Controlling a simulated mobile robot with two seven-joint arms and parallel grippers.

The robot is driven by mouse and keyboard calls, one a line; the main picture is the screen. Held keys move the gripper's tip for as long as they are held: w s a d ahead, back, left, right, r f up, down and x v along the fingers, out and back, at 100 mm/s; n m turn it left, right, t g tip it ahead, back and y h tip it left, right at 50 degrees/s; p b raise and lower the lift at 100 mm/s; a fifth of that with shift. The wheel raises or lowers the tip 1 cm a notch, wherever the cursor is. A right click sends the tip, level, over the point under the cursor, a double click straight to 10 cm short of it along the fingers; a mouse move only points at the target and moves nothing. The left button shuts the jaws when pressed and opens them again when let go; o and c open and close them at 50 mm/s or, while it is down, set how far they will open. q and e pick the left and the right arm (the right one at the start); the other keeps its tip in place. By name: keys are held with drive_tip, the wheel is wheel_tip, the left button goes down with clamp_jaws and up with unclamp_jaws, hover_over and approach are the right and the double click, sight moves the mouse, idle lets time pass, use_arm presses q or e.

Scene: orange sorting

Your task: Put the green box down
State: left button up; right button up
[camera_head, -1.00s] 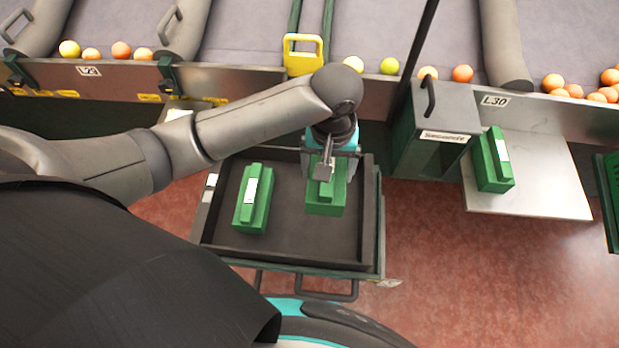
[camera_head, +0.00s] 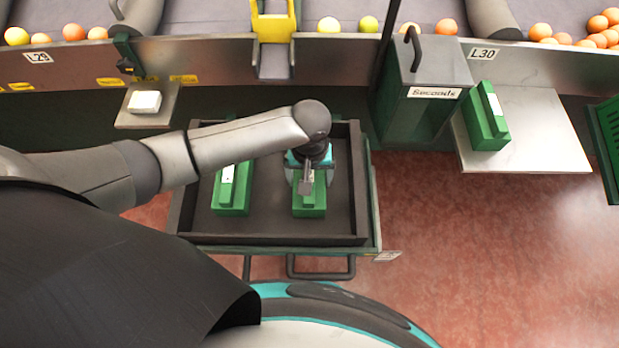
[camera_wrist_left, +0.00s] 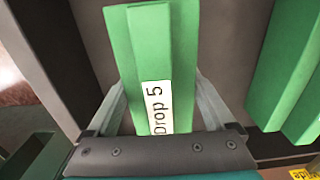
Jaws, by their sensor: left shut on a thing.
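My left gripper (camera_head: 306,184) is shut on a green box (camera_head: 311,203) over the right part of the dark tray (camera_head: 270,227). In the left wrist view the held green box (camera_wrist_left: 150,60) carries a label reading "Drop 5", and the fingers press it from both sides. The box looks upright and low in the tray; whether its bottom touches the floor cannot be told. A second green box (camera_head: 232,195) stands in the left part of the tray, apart from the held one; it also shows in the wrist view (camera_wrist_left: 290,70). My right gripper is not in view.
The tray sits on a cart with handles. A "Seconds" bin (camera_head: 425,80) stands right of it. Another green box (camera_head: 485,118) stands on a metal shelf (camera_head: 540,140). A small shelf holding a white object (camera_head: 145,102) is at left. Oranges lie along the conveyor behind.

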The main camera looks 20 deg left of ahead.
use_arm(q)
drive_tip(key=shift+r, duration=0.1)
drive_tip(key=shift+f, duration=0.2)
drive_tip(key=o, duration=1.4)
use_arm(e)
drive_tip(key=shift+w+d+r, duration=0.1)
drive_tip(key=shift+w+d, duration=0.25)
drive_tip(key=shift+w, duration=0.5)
use_arm(q)
drive_tip(key=shift+r, duration=0.15)
wheel_tip(320, 180, up, 11)
drive_tip(key=p, duration=0.4)
drive_tip(key=shift+p, duration=0.3)
drive_tip(key=shift+r, duration=0.5)
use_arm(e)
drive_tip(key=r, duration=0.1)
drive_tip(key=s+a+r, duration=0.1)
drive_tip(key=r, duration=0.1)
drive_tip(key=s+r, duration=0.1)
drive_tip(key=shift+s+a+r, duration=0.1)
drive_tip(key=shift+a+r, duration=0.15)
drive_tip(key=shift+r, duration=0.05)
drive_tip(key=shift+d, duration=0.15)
